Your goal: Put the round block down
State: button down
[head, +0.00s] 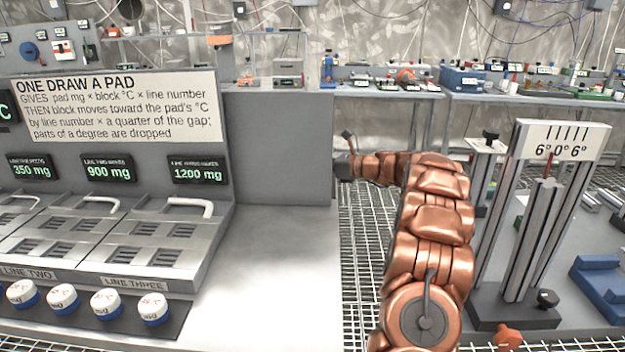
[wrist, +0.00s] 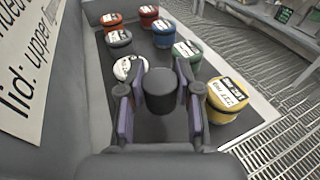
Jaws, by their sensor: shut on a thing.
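My gripper (wrist: 160,103) is shut on a dark grey round block (wrist: 160,88), held between its two purple-padded fingers in the wrist view. The block's top looks plain and dark. Below and around it is a dark tray (wrist: 232,128) of round blocks with white labels. I cannot tell whether the held block touches the tray. In the head view my copper arm reaches away to the left, and its end is mostly hidden by the grey panel (head: 278,150); the held block does not show there.
In the tray stand red blocks (wrist: 111,22), a blue one (wrist: 163,40), a green one (wrist: 187,55), a white-topped one (wrist: 128,68) and a yellow one (wrist: 228,98) close right of the fingers. A lettered wall (wrist: 28,60) rises left. A metal stand (head: 530,220) is right of my arm.

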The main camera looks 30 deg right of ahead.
jog(key=shift+f+b, duration=0.35)
jog(key=shift+f, duration=1.5)
jog(key=shift+f, duration=0.1)
jog(key=c, duration=0.8)
grip_release()
jog(key=shift+d, duration=0.1)
